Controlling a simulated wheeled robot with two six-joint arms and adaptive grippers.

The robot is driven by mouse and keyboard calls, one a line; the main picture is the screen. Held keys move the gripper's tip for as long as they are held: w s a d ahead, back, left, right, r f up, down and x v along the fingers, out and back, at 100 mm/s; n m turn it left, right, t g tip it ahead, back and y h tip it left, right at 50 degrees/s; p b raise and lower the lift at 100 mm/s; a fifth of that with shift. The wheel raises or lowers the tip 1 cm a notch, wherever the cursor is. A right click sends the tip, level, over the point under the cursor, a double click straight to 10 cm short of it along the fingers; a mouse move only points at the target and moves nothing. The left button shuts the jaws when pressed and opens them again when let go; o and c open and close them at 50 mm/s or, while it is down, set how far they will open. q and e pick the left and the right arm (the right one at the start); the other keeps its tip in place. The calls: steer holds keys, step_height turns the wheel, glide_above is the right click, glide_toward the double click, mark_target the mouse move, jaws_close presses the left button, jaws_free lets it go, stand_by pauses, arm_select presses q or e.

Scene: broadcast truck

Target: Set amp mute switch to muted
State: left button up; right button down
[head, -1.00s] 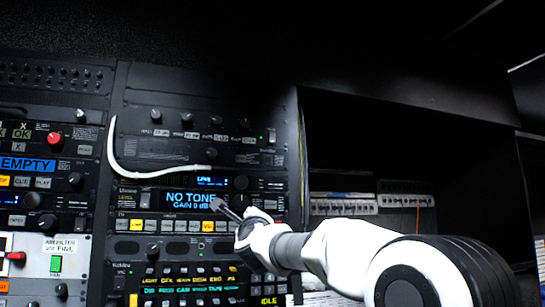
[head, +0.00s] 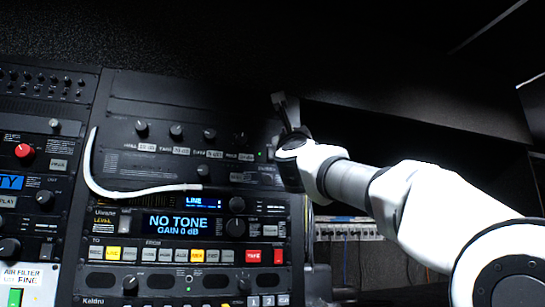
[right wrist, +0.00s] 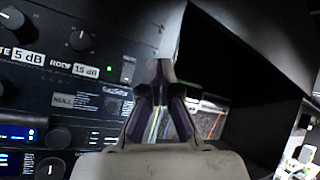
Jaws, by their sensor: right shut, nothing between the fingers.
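The upper rack unit (head: 190,133) is black with a row of knobs, white value labels and a small green light at its right end. In the right wrist view a small light-coloured switch (right wrist: 128,68) sits on this panel (right wrist: 100,20), beside the green light; its lettering and setting are too small to read. My right gripper (head: 284,100) is shut and empty, pointing up at the rack's right edge. In the right wrist view its fingertips (right wrist: 159,66) are together, just right of the switch, apart from it as far as I can tell. My left gripper is not in view.
Below is a unit with a blue "NO TONE" display (head: 180,224) and lit buttons. A white cable (head: 140,192) curves across the rack front. An open dark bay (right wrist: 230,60) lies right of the rack. More equipment (head: 30,190) stands left.

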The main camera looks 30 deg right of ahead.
mark_target(272, 154)
steer(key=w+d+f+p, duration=0.1)
steer(key=w+d+p, duration=0.1)
steer(key=w+p, duration=0.4)
steer(key=w, duration=0.3)
steer(key=shift+w+d+f, duration=0.35)
steer(key=shift+w+d, duration=0.05)
stand_by(0.4)
steer(key=shift+s+r, duration=0.1)
steer(key=shift+s, duration=0.1)
steer(key=shift+w+d, duration=0.15)
steer(key=shift+w, duration=0.6)
stand_by(0.8)
